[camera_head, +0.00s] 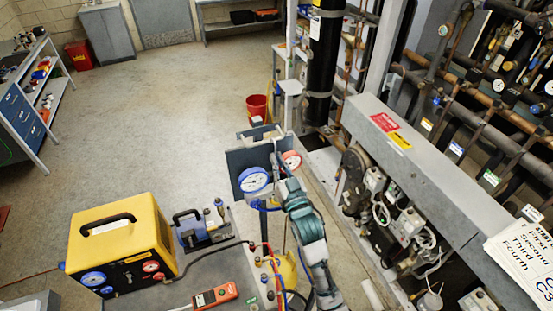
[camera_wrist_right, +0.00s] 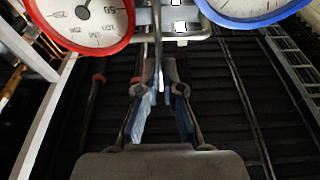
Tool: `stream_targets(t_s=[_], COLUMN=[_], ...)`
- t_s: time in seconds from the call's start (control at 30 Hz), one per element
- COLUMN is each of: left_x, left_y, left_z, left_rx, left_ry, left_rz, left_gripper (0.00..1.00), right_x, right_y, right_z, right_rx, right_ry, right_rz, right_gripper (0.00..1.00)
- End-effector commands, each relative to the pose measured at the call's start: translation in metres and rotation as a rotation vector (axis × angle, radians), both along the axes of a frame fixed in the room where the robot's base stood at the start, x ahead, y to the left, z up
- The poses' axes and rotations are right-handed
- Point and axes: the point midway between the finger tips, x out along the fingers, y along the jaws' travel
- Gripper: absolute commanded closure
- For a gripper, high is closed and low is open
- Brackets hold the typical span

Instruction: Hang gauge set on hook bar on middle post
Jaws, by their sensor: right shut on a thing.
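The gauge set shows a blue-rimmed gauge (camera_head: 252,180) and a red-rimmed gauge (camera_head: 291,160) in the head view. In the wrist view the red gauge (camera_wrist_right: 80,20) is at upper left and the blue gauge (camera_wrist_right: 252,8) at upper right. My right gripper (camera_wrist_right: 160,92) is shut on the gauge set's thin metal hanger between the gauges. In the head view my right arm reaches up from the bottom, and its gripper (camera_head: 280,178) is partly hidden at the gauges. A grey-blue panel (camera_head: 240,160) stands right behind the gauges. I cannot clearly make out the hook bar. My left gripper is out of view.
A yellow machine (camera_head: 120,245), a blue pump (camera_head: 190,232) and an orange meter (camera_head: 215,296) sit on a grey cart top at lower left. A red bucket (camera_head: 257,107) stands behind. The compressor rack's grey beam (camera_head: 430,150) and pipes fill the right. Open floor lies left.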

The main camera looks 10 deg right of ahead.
Motion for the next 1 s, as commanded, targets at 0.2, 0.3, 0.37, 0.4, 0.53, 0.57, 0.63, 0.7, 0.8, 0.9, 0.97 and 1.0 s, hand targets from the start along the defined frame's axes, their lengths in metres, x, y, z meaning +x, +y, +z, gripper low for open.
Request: stream_targets(t_s=[0.2, 0.3, 0.37, 0.4, 0.53, 0.57, 0.63, 0.7, 0.8, 0.9, 0.97, 1.0], left_x=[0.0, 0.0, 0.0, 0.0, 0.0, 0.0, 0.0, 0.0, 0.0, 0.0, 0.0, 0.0], left_y=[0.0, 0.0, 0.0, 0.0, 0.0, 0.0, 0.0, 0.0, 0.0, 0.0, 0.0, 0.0], left_z=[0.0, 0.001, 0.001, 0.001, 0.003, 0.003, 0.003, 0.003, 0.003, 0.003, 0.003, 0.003], left_rx=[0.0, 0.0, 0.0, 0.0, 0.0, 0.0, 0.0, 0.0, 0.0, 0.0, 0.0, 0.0], left_ry=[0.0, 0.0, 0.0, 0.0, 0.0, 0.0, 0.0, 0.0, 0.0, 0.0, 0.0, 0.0], left_rz=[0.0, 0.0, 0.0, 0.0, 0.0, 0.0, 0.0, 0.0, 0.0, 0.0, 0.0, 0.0], left_gripper=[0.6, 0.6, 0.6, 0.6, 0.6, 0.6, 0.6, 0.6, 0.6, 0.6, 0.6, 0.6], right_x=[-0.001, -0.003, -0.006, -0.009, -0.019, -0.021, -0.027, -0.031, -0.039, -0.046, -0.05, -0.053], right_y=[0.0, -0.001, -0.001, -0.002, -0.004, -0.004, -0.006, -0.007, -0.008, -0.01, -0.011, -0.012], right_z=[0.004, 0.003, 0.003, 0.003, 0.003, 0.003, 0.004, 0.003, 0.003, 0.003, 0.003, 0.003], right_rx=[0.001, 0.002, 0.002, 0.002, 0.002, 0.002, 0.002, 0.002, 0.002, 0.002, 0.002, 0.001], right_ry=[-0.009, -0.009, -0.008, -0.009, -0.009, -0.009, -0.01, -0.009, -0.009, -0.008, -0.008, -0.008], right_rz=[0.001, 0.0, 0.0, 0.0, 0.0, 0.0, 0.001, 0.0, 0.0, 0.0, 0.0, 0.001], right_gripper=[1.0, 1.0, 1.0, 1.0, 1.0, 1.0, 1.0, 1.0, 1.0, 1.0, 1.0, 1.0])
